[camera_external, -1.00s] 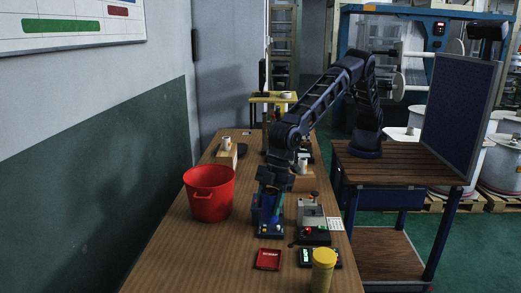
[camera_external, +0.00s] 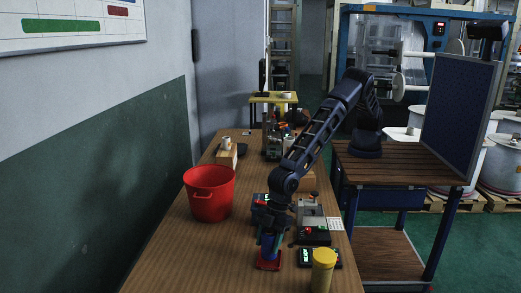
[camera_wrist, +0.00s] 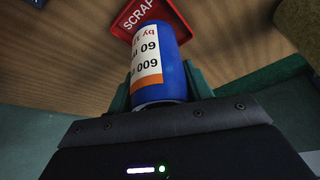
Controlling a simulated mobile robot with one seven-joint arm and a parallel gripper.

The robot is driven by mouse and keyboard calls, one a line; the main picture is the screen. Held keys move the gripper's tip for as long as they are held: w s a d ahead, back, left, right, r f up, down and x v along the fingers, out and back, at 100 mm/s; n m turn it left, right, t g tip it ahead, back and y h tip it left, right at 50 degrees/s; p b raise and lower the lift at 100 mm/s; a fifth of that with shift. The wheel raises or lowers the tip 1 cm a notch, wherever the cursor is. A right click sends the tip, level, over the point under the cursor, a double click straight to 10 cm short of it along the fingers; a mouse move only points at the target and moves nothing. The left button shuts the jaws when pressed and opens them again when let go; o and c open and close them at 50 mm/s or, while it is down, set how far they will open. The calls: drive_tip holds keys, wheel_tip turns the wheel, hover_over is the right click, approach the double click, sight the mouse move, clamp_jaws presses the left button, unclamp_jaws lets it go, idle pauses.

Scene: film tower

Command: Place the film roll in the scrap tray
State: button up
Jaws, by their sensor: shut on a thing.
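The film roll is a blue cylinder (camera_wrist: 160,50) with a white and orange printed label. My gripper (camera_wrist: 160,88) is shut on it, with a green finger on each side. In the outside view my gripper (camera_external: 270,232) points down and holds the blue roll (camera_external: 269,246) upright over the red scrap tray (camera_external: 262,267). The tray also shows just beyond the roll in the wrist view (camera_wrist: 128,18), with its SCRAP lettering partly hidden. I cannot tell whether the roll touches the tray floor.
A red bucket (camera_external: 209,195) stands left on the wooden table (camera_external: 170,250). A yellow-capped jar (camera_external: 322,268) and a small device with a green display (camera_external: 306,256) stand right of the tray. A grey and black machine (camera_external: 312,225) is behind them. Bare table lies to the left.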

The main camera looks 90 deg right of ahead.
drive_tip(key=shift+f, duration=1)
drive_tip(key=shift+f, duration=0.1)
drive_tip(key=o, duration=1.1)
drive_tip(key=v, duration=1.2)
drive_tip(key=shift+w, duration=0.1)
